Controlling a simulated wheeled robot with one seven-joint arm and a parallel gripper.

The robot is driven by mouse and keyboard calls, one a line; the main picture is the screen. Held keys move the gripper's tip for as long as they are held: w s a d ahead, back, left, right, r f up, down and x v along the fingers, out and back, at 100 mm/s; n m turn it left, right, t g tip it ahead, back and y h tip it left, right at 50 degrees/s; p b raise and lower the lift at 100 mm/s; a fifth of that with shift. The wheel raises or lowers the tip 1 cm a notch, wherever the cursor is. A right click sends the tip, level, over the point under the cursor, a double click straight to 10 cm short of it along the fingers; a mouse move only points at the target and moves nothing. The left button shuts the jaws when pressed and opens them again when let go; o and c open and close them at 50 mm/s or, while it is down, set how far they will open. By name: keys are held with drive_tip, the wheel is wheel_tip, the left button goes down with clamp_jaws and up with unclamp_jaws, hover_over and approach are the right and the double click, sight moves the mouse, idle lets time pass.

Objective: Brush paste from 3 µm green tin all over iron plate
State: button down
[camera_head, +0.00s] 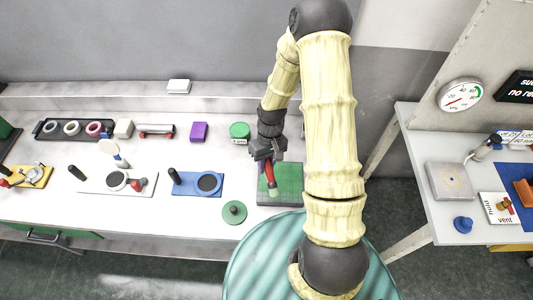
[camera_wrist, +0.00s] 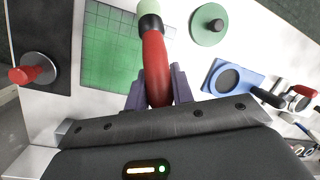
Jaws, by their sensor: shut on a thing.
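My gripper (camera_head: 268,156) is shut on the red handle of a brush (camera_wrist: 155,65), which points down and away from the wrist. The brush has a black collar and a pale green tip, seen in the wrist view near the plate's edge. The square plate (camera_head: 288,183) lies on the bench under my gripper. Its visible top is green with a grid of lines, and it also shows in the wrist view (camera_wrist: 105,50). I cannot tell whether the tip touches it. My arm hides part of its right side. A green tin (camera_head: 240,131) stands behind and left of the plate.
A green disc with a dark knob (camera_head: 234,211) lies at the plate's front left. A blue plate with a dark round (camera_head: 198,184) and a purple block (camera_head: 199,131) are further left. In the wrist view a grey disc with a red knob (camera_wrist: 35,72) sits on a dark mat.

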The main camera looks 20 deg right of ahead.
drive_tip(key=shift+w+a+r+p, duration=0.1)
drive_tip(key=shift+w+r+p, duration=0.1)
drive_tip(key=shift+r+p, duration=0.55)
drive_tip(key=shift+s+r+p, duration=0.15)
drive_tip(key=shift+r+p, duration=0.45)
drive_tip(key=shift+r, duration=0.6)
drive_tip(key=shift+f, duration=0.1)
